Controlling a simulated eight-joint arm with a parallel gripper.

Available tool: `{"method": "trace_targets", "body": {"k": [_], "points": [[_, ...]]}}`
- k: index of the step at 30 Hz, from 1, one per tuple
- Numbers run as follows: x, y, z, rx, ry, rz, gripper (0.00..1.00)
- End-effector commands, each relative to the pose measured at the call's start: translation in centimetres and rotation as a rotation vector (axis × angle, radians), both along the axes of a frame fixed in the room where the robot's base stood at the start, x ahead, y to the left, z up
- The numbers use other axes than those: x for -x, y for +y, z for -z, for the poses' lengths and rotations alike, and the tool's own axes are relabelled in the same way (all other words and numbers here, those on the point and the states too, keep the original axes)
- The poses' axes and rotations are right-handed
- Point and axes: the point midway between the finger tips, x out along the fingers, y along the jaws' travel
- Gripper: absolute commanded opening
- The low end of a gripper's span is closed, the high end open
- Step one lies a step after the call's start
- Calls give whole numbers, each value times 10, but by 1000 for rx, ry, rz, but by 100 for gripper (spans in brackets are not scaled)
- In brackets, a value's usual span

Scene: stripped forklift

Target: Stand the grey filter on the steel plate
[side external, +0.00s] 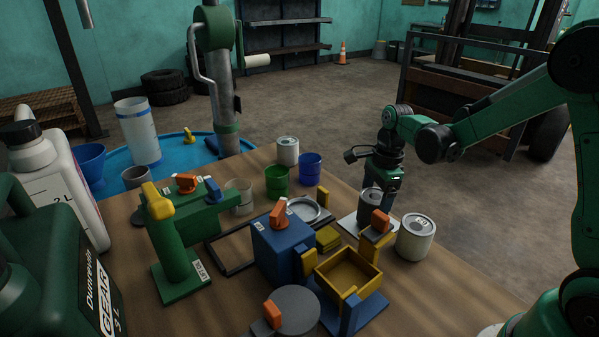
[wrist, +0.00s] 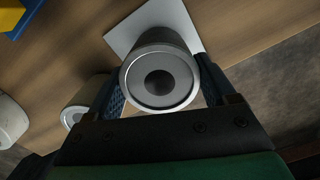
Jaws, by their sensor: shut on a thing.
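The grey filter (wrist: 160,52) is a short cylinder with a pale rim and a dark round hole in its top. My gripper (wrist: 162,78) is shut on it, with one finger on each side. In the side external view, the filter (side external: 369,205) is upright below my gripper (side external: 379,187), over the steel plate (side external: 348,224). The plate is a pale flat square on the wooden table and also shows behind the filter in the wrist view (wrist: 124,37). The filter covers part of the plate. I cannot tell whether its base touches the plate.
A labelled can (side external: 415,238) stands close to the right of the plate. A yellow tray (side external: 348,275) and blue block (side external: 280,250) stand in front and left. Green (side external: 277,181) and blue (side external: 310,168) cups stand behind. The table edge is near on the right.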

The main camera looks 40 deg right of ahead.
Motion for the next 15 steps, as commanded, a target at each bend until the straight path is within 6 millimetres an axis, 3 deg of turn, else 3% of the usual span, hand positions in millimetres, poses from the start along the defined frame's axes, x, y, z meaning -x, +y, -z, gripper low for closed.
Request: {"method": "trace_targets", "body": {"k": [9,10,12,15], "points": [[0,0,1,0,0,0,13],[0,0,1,0,0,0,80],[0,0,1,0,0,0,100],[0,0,1,0,0,0,100]]}}
